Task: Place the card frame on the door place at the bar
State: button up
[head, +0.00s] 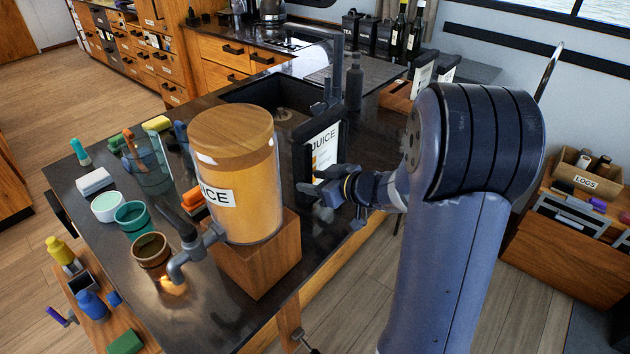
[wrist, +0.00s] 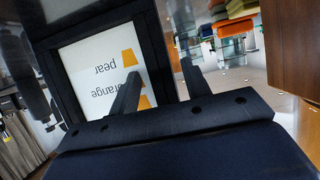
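The card frame (head: 323,150) is a black upright frame with a white card headed "JUICE". It stands by the dark counter's edge, right of the juice dispenser. In the wrist view the frame (wrist: 62,88) shows upside down, its card reading "pear" and "orange". My gripper (head: 318,182) is at the lower part of the frame, in front of the card. In the wrist view its two fingers (wrist: 160,72) are spread, one over the card and one just past the frame's side edge. I see no clear grip on it. I cannot pick out the door place.
The juice dispenser (head: 235,180) stands on a wooden block (head: 258,262) close left of the frame. Cups, a glass jug (head: 150,165) and small items crowd the counter's left. A sink (head: 270,95) and a dark bottle (head: 354,85) are behind. Open floor lies in front.

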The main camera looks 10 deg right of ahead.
jog(key=shift+r, duration=0.1)
jog(key=shift+s+d+r, duration=0.1)
jog(key=shift+d, duration=0.05)
jog(key=v, duration=1.1)
jog(key=shift+s+p, duration=0.3)
jog(key=shift+p, duration=0.15)
jog(key=shift+r, duration=0.1)
jog(key=b+x, duration=0.1)
jog(key=x, duration=1.1)
jog(key=shift+w, duration=0.15)
jog(key=shift+d+r, duration=0.1)
jog(key=shift+r, duration=0.65)
